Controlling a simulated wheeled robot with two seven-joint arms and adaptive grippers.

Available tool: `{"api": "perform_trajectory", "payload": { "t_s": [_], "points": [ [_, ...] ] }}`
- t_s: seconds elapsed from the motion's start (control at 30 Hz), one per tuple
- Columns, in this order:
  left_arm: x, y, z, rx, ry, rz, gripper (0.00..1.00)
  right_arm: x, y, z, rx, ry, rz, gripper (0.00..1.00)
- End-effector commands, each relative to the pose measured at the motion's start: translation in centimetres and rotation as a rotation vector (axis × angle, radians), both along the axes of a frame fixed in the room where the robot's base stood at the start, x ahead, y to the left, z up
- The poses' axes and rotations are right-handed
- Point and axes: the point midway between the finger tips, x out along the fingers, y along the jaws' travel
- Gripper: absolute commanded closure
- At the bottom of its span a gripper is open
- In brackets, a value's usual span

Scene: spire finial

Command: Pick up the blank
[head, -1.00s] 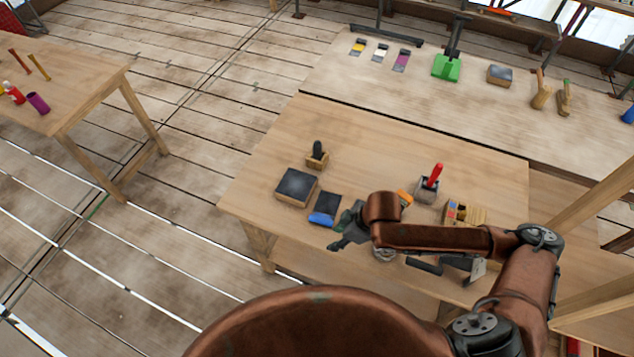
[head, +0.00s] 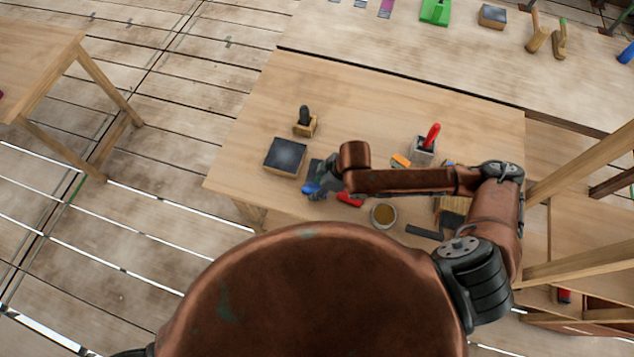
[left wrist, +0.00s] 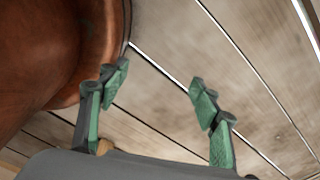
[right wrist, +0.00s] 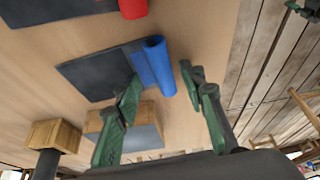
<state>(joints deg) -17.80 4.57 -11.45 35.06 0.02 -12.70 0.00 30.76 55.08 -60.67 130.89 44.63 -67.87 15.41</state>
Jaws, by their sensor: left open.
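A blue cylindrical piece (right wrist: 158,66) lies at the edge of a dark flat pad (right wrist: 95,76) on the wooden table. I take it for the blank, though no label shows. My right gripper (right wrist: 161,78) is open, with one fingertip on each side of the blue piece in the right wrist view. I cannot tell whether the fingers touch it. In the head view my right gripper (head: 318,187) covers much of the blue piece (head: 309,189). My left gripper (left wrist: 160,86) is open and empty above the plank floor, away from the table.
A dark-topped block (head: 285,156) and a wooden block with a black knob (head: 305,122) stand close by. A red piece (head: 350,199), a round bowl (head: 383,215) and a holder with a red handle (head: 425,146) are to the right. The table's back middle is clear.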

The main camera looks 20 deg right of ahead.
Motion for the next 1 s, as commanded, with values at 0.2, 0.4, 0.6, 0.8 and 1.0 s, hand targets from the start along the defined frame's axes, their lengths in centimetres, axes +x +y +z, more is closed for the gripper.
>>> {"api": "perform_trajectory", "payload": {
  "t_s": [0.2,0.4,0.6,0.8,1.0],
  "points": [
    [3.3,-0.2,0.1,-0.003,-0.043,-0.008,0.42,0.0,0.2,-0.6,0.000,0.000,0.001,0.62],
    [2.4,-0.1,0.0,-0.001,-0.030,-0.006,0.42,0.0,0.2,-0.6,0.000,0.001,0.000,0.69],
    [1.0,-0.1,0.0,-0.001,-0.013,-0.002,0.42,0.0,0.2,-0.6,0.000,0.001,0.000,0.83],
    [0.8,0.0,0.0,0.000,-0.010,-0.002,0.42,0.0,0.2,-0.6,0.000,0.001,0.000,0.97],
    [1.3,-0.1,0.0,-0.001,-0.016,-0.003,0.42,0.0,0.2,-0.6,0.000,0.001,0.000,1.00]
  ]
}}
